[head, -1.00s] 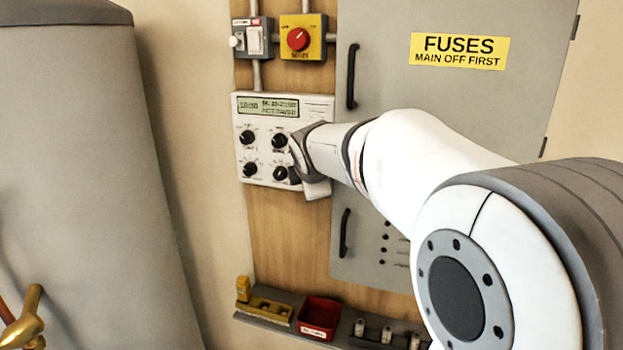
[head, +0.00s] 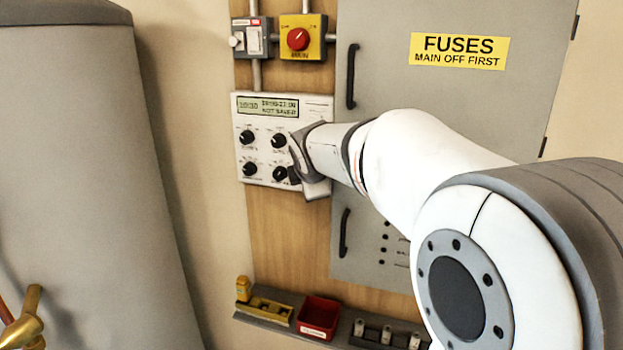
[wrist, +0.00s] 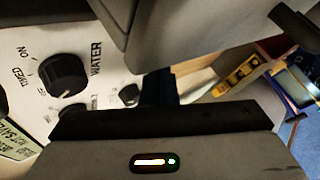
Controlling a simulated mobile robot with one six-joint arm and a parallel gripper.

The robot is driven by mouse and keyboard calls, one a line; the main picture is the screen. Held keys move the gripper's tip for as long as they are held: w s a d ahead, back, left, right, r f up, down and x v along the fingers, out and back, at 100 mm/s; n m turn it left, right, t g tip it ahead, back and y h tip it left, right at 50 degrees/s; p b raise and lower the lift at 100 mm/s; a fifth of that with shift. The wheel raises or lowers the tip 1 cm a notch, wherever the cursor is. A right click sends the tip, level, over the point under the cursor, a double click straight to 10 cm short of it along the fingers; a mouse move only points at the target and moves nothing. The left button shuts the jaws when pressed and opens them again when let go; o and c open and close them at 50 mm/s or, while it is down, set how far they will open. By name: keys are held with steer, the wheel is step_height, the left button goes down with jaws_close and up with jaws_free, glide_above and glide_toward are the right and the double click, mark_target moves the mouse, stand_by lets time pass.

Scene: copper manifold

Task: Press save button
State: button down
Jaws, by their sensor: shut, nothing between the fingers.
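A white control panel (head: 262,190) hangs on the wooden board. Its green display (head: 268,106) shows a time at left and, on the lower line, what looks like NOT SAVED. Several black knobs sit below, such as the upper left knob (head: 246,137); the wrist view shows a knob (wrist: 62,75) marked WATER. My gripper (head: 293,174) is shut and empty at the panel's lower right, beside the lower right knob (head: 279,173). Its dark fingers (wrist: 160,88) show in the wrist view. I cannot tell whether they touch the panel. I see no save button; my gripper covers the panel's right part.
A red button on a yellow box (head: 298,40) and a grey switch box (head: 251,38) are above the panel. A grey fuse cabinet (head: 390,95) with black handles is at right. A shelf below holds a red bin (head: 318,317). A grey tank (head: 80,180) stands at left.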

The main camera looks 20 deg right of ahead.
steer(key=shift+w+d, duration=0.1)
steer(key=shift+d, duration=0.05)
steer(key=shift+w+d+p, duration=0.15)
steer(key=shift+p, duration=0.15)
steer(key=shift+w+d+p, duration=0.15)
steer(key=shift+w+p, duration=0.15)
stand_by(0.5)
steer(key=shift+r, duration=0.3)
stand_by(0.6)
steer(key=shift+s+f, duration=0.1)
steer(key=shift+f, duration=0.05)
steer(key=shift+s+a+f, duration=0.1)
steer(key=shift+s+a, duration=0.15)
steer(key=shift+s, duration=0.05)
